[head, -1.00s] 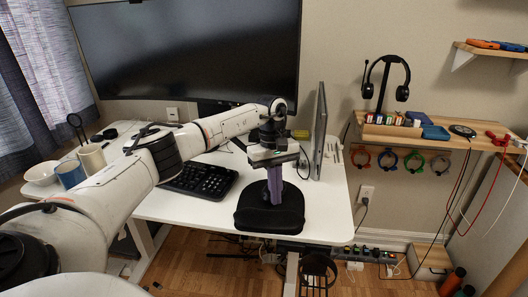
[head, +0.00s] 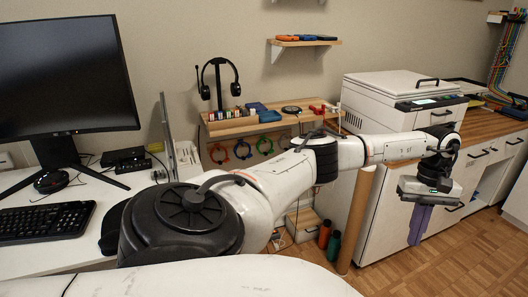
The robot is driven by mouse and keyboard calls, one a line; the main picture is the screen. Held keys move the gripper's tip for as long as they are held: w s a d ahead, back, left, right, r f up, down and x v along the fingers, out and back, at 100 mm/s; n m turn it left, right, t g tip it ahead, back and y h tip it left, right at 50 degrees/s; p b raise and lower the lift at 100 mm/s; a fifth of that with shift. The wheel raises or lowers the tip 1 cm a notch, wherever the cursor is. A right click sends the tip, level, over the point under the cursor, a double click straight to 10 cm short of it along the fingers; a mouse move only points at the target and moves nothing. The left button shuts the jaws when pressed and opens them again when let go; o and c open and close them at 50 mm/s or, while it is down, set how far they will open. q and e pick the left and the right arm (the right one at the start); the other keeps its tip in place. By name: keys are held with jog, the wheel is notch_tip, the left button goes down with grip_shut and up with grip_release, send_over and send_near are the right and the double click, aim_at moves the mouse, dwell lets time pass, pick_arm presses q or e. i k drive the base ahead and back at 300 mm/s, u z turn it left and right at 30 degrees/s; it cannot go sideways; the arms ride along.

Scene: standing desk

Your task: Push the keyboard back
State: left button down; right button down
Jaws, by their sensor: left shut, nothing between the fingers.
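The black keyboard (head: 42,222) lies flat on the white desk (head: 45,262) at the left edge of the head view, its left end cut off by the frame. It is in front of the monitor stand. My left gripper (head: 418,224) is far to the right of the keyboard, away from the desk, over the wooden floor in front of the cabinets. Its purple fingers point down and are shut with nothing between them. My left arm stretches across the view and hides the desk's right part and most of a black pad (head: 112,232). My right gripper is not in view.
A large monitor (head: 65,75) stands behind the keyboard, with a black mouse-like object (head: 51,181) by its foot. A wooden shelf (head: 235,127) holds a headset stand. A white box-shaped machine (head: 400,97) sits on the cabinet counter near my gripper. Open floor (head: 440,265) lies below it.

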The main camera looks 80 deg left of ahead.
aim_at(45, 223)
jog(key=z, duration=0.05)
jog(key=k, duration=2.25)
jog(key=u, duration=1.85)
jog(key=i, duration=0.5)
jog(key=z, duration=0.15)
